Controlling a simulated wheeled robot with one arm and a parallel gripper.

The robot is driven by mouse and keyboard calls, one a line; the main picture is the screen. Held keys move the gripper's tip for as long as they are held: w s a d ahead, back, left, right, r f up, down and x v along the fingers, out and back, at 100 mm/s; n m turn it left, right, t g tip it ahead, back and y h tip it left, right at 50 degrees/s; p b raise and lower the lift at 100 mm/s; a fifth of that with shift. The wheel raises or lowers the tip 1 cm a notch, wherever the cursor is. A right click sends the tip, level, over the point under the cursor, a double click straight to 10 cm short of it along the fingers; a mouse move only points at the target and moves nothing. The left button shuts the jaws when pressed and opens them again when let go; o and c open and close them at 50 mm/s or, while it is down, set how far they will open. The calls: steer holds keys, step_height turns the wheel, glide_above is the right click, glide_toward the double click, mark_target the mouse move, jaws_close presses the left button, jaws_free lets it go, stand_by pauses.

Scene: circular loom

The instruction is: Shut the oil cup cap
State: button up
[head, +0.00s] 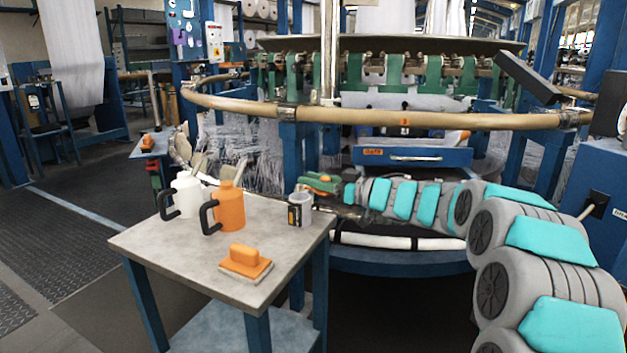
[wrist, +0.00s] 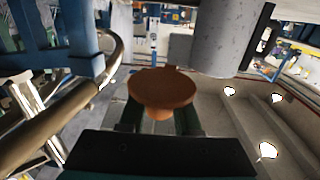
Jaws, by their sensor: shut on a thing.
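My gripper (head: 322,184) is at the end of the arm, just behind the right back part of the small table. In the wrist view my gripper (wrist: 158,118) has its two dark fingers around an orange-brown round cap (wrist: 163,86). Its knob sits between the fingertips, and the wide disc faces away from me. I take this to be the oil cup cap. The arm and gripper hide most of it in the head view. I cannot make out the oil cup itself with certainty.
The small table (head: 165,246) holds a white can (head: 187,193), an orange can (head: 229,208), a grey tin (head: 300,209) and an orange-handled block (head: 245,261). A curved tan rail (head: 430,121) crosses the loom. A grey cylinder (wrist: 222,40) stands close beside the cap.

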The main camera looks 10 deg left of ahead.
jaws_close()
stand_by(0.8)
